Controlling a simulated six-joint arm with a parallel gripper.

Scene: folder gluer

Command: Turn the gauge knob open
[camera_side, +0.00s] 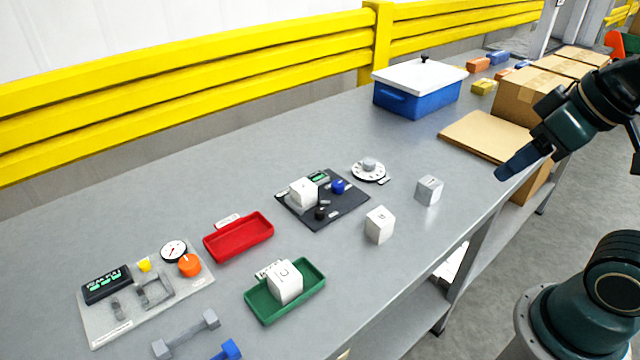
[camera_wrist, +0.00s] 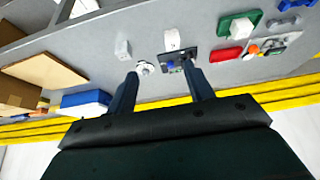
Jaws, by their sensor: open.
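A light grey panel (camera_side: 190,283) lies at the near left of the bench in the side view. It carries a round white gauge (camera_side: 173,250) with a dark rim and an orange knob (camera_side: 190,265) right beside it. The orange knob also shows small in the wrist view (camera_wrist: 254,49), at the right. Whether the knob stands open or closed cannot be told. My gripper (camera_side: 510,168) is at the right of the side view, above the bench's front edge, far from the panel. In the wrist view its two fingers (camera_wrist: 160,72) are apart with nothing held.
A black panel (camera_side: 342,208) with a blue knob and a white dial (camera_side: 369,171) lie mid-bench. Red (camera_side: 238,238) and green (camera_side: 262,305) trays, white cubes (camera_side: 379,225) and a blue box (camera_side: 415,98) stand around. Cartons (camera_side: 530,100) are at the right. Bare bench lies left of centre.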

